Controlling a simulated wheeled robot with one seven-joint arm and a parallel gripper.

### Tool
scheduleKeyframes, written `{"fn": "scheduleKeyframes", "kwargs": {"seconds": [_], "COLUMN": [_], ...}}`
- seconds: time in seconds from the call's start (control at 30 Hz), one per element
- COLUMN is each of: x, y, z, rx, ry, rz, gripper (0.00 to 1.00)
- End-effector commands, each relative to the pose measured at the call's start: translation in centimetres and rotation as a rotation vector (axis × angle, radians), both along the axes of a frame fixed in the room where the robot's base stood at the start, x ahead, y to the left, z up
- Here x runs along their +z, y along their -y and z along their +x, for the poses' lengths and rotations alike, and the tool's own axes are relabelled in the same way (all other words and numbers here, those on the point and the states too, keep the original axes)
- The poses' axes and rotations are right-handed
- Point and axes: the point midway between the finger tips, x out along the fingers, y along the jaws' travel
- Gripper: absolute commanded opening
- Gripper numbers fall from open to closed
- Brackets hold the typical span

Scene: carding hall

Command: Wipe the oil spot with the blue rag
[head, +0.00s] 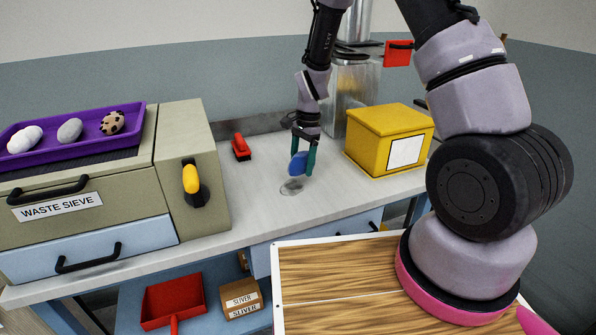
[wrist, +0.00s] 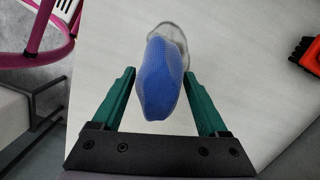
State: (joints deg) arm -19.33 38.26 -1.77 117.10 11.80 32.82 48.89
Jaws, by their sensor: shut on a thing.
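The blue rag (head: 297,164) is held between the green fingers of my gripper (head: 304,160), above the grey bench top. In the wrist view the rag (wrist: 160,85) hangs bunched between the two fingertips of my gripper (wrist: 160,82). The oil spot (head: 291,187) is a faint greyish patch on the bench just below the rag. In the wrist view the spot (wrist: 172,36) shows past the far end of the rag, which covers part of it. I cannot tell for sure whether the rag touches the bench.
A yellow box (head: 378,145) stands right of my gripper. A red-and-black brush (head: 241,148) lies left, behind the spot. The waste sieve cabinet (head: 80,215) with a purple tray (head: 143,116) stands at the left. The bench (head: 240,205) around the spot is clear.

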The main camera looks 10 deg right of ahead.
Motion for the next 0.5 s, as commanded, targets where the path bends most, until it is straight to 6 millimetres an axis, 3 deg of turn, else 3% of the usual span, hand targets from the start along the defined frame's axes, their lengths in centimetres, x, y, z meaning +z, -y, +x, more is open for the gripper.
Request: {"fn": "scheduleKeyframes", "kwargs": {"seconds": [0.2, 0.5], "x": [1.8, 2.2], "y": [0.8, 1.0], "z": [0.2, 0.2], "rx": [-0.001, -0.002], "ry": [0.001, 0.0], "rz": [0.0, 0.0], "gripper": [0.07, 0.07]}}
